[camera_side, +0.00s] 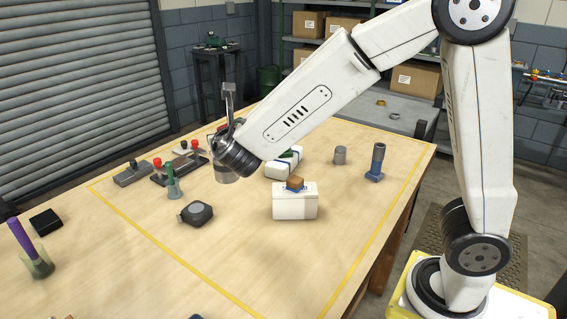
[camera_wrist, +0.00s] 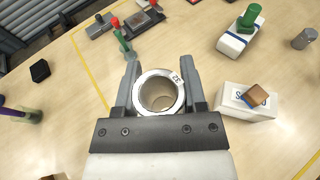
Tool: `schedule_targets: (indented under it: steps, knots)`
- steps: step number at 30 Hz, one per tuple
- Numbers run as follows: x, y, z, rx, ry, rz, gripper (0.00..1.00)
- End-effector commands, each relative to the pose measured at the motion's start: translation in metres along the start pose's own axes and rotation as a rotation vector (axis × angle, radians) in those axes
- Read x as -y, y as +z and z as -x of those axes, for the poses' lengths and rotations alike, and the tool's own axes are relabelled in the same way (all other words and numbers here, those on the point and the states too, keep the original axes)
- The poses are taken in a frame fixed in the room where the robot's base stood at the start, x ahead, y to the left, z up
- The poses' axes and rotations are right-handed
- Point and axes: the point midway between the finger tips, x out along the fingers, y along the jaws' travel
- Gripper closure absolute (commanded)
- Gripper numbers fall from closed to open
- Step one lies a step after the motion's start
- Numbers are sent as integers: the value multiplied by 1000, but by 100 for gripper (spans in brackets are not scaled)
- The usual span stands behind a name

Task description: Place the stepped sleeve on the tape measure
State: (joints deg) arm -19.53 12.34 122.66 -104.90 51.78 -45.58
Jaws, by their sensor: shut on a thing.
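The stepped sleeve (camera_wrist: 181,98) is a grey metal ring with a wide bore and a printed mark on its rim. My gripper (camera_wrist: 160,62) is shut on it, with one finger on each side. In the side view, the sleeve (camera_side: 226,175) hangs from my gripper (camera_side: 222,158) above the table. The tape measure (camera_side: 197,213) is a dark grey rounded case lying on the table in the side view, below and left of the held sleeve and apart from it. I cannot make it out in the wrist view.
A white box (camera_side: 295,206) with a brown block on it stands to the right. A green-topped peg (camera_side: 173,187), a purple-handled tool (camera_side: 22,238) and a black box (camera_side: 45,222) stand to the left. A blue post (camera_side: 376,163) stands at right. Bare table surrounds the tape measure.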

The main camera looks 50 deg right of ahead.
Motion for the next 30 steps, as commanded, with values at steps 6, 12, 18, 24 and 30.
schedule_targets:
  steps: [6, 12, 18, 24, 30]
  knots:
    - [0, -16, -6, 4, -2, 0, 100]
    - [0, -19, -6, 6, -1, -3, 100]
    - [-2, -20, -10, 5, -1, -3, 100]
    - [-10, -22, -22, 4, -1, -2, 100]
    - [-22, -26, -41, 4, -2, -2, 100]
